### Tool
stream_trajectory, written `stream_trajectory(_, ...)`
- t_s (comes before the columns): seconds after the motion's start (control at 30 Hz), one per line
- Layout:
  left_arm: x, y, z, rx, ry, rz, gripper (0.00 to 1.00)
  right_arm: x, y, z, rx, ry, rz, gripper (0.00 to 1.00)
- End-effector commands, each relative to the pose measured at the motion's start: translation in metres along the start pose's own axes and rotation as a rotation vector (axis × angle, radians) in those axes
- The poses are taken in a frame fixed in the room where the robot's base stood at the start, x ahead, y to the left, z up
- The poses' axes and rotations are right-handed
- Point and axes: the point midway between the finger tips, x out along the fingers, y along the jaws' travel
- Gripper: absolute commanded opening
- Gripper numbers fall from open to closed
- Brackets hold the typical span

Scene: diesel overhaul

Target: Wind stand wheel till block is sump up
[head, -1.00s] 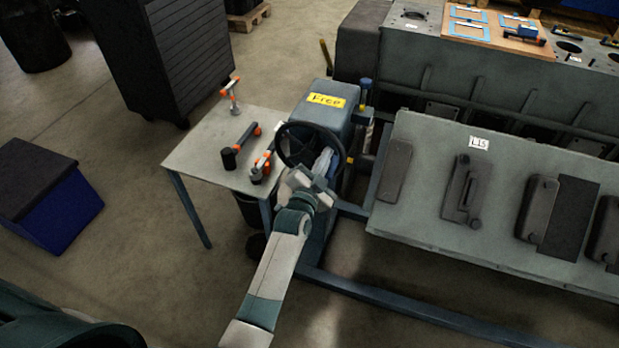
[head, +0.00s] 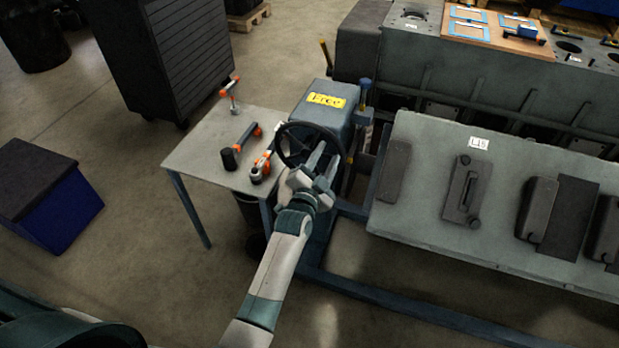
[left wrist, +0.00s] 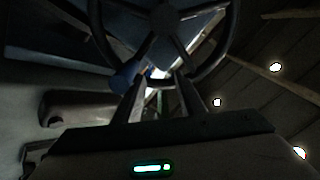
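My left gripper (head: 322,160) is at the wheel's lower right side. In the left wrist view its two fingers (left wrist: 158,85) are apart, close to the wheel rim (left wrist: 97,35); I cannot tell whether they touch it. The large grey block (head: 480,85) lies behind, with round openings in its upper face. My right gripper is not in view.
A small table (head: 205,150) with hand tools stands left of the wheel. A sloped grey panel (head: 420,225) with dark parts is at the right. A wooden board (head: 490,35) lies on the block. A blue box (head: 60,215) sits on the floor at left.

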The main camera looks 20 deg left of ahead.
Motion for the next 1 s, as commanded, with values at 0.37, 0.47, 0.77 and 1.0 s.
stream_trajectory(0.37,-0.032,0.0,0.002,0.002,-0.008,0.006,0.38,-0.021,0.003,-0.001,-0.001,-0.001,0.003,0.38)
stream_trajectory(0.47,-0.044,-0.001,0.001,0.003,-0.006,0.005,0.38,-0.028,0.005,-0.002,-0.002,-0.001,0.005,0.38)
stream_trajectory(0.77,-0.07,0.0,0.001,0.001,-0.003,0.002,0.38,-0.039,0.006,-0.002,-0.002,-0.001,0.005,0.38)
stream_trajectory(1.0,-0.07,0.001,0.001,0.001,-0.002,0.001,0.38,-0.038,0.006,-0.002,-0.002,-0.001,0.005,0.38)
